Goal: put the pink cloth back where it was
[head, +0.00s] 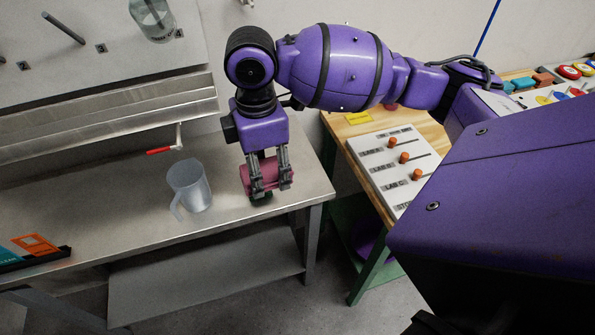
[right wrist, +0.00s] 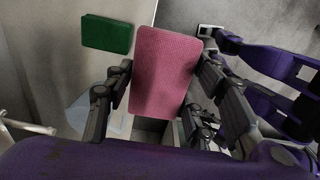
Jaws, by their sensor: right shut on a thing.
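The pink cloth (head: 264,176) is a flat, rounded rectangle with a fine texture. My right gripper (head: 267,185) points down over the right end of the metal bench and is shut on it. In the right wrist view the cloth (right wrist: 165,72) sits between the two fingers of the gripper (right wrist: 163,92). A dark green pad (head: 262,198) shows just below the cloth in the head view. In the right wrist view the green pad (right wrist: 107,33) lies to the left of the cloth. I cannot tell whether cloth and pad touch. My left gripper is not in view.
A clear jug (head: 190,186) stands left of the gripper on the metal bench (head: 120,220). A red-handled tap (head: 162,151) is behind it. A dark tray (head: 35,258) is at far left. A wooden table holds a panel with orange knobs (head: 395,170) across a gap.

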